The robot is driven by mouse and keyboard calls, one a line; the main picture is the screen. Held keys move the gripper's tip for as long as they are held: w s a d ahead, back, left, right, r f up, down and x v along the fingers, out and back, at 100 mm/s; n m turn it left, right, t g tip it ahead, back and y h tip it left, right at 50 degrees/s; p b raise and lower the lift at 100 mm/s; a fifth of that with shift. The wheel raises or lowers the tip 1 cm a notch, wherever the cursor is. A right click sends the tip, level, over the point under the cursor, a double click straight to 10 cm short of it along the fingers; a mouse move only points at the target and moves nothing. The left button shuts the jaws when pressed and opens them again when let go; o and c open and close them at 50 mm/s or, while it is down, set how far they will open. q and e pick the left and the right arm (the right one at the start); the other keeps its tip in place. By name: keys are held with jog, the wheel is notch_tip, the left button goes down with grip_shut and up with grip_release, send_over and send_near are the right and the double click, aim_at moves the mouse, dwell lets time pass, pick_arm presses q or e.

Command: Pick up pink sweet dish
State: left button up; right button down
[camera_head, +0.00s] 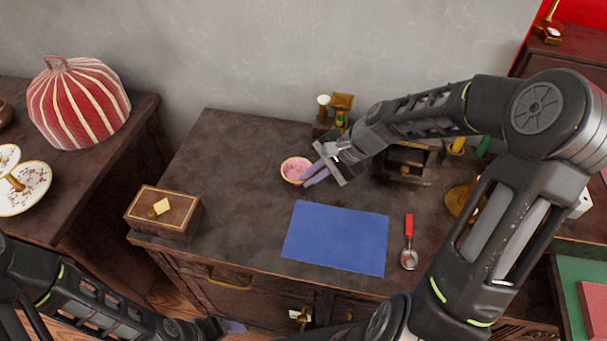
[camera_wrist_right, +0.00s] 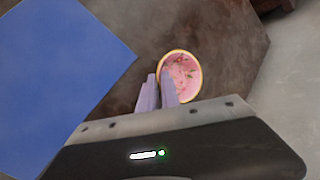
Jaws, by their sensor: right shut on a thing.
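The pink sweet dish (camera_head: 296,169) is a small round dish with a pale yellow rim, at the back middle of the dark table. It also shows in the right wrist view (camera_wrist_right: 182,76). My right gripper (camera_head: 312,176) reaches it from the right, its purple fingers shut on the dish's near rim. In the right wrist view the fingers (camera_wrist_right: 159,90) lie close together at the dish's edge. Whether the dish is lifted off the table I cannot tell. My left gripper (camera_head: 232,327) is low at the bottom of the head view, away from the dish; its fingers are hard to make out.
A blue mat (camera_head: 337,238) lies in front of the dish, with a red-handled scoop (camera_head: 409,243) to its right. A wooden box (camera_head: 164,212) stands at the left front corner. A small wooden stand (camera_head: 408,160) is behind my right arm. The table left of the dish is clear.

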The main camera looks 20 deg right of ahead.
notch_tip(320, 180, up, 10)
jog(key=p, duration=0.1)
dwell(0.4)
jog(key=shift+a, duration=0.1)
dwell(0.4)
